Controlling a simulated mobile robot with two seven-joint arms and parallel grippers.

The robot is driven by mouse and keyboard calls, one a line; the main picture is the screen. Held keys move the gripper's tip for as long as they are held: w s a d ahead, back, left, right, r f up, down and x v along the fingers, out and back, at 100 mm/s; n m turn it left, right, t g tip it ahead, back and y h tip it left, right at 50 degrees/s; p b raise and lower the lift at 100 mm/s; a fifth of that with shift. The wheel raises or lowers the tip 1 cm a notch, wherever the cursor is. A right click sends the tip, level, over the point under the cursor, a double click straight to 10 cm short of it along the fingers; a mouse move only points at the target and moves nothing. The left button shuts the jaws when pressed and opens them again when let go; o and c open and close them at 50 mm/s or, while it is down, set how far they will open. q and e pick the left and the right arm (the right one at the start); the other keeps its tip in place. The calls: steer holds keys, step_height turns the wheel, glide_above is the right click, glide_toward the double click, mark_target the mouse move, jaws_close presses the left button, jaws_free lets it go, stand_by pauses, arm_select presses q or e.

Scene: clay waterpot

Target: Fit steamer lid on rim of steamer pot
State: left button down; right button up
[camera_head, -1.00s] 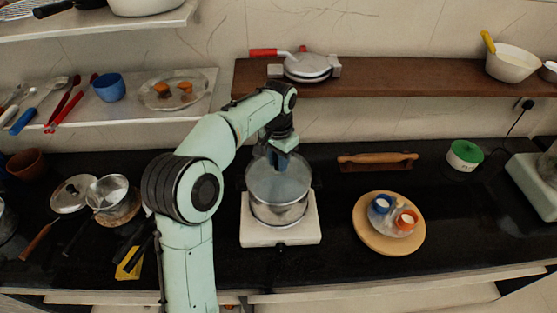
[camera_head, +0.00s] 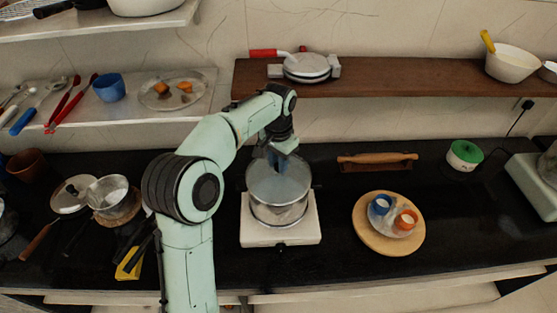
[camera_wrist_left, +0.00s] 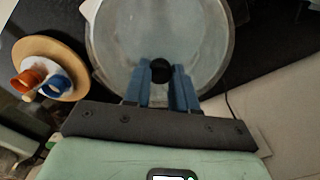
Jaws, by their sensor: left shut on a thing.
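The steamer lid (camera_head: 280,182) is a grey, see-through disc with a rim, over the steamer pot (camera_head: 278,215) in the head view. The silver pot stands on a white square stove. My left gripper (camera_head: 278,160) comes down from above, its blue fingers at the lid's middle. In the left wrist view the lid (camera_wrist_left: 120,50) fills the upper middle, and its dark round knob (camera_wrist_left: 160,70) lies between the tips of my left gripper (camera_wrist_left: 162,78), which is shut on it. The lid hides most of the pot's rim, so I cannot tell whether it is seated. My right gripper is out of view.
The white stove (camera_head: 255,235) is on a black counter. A round wooden board (camera_head: 375,238) with two small cups stands to the right. A rolling pin (camera_head: 375,160) lies behind it. Pans (camera_head: 108,190) stand left of my arm. A wooden shelf (camera_head: 400,82) runs above.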

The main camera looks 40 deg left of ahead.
arm_select(q)
steer(key=shift+f, duration=0.25)
stand_by(0.4)
steer(key=shift+c, duration=1.3)
jaws_free()
steer(key=shift+r, duration=0.1)
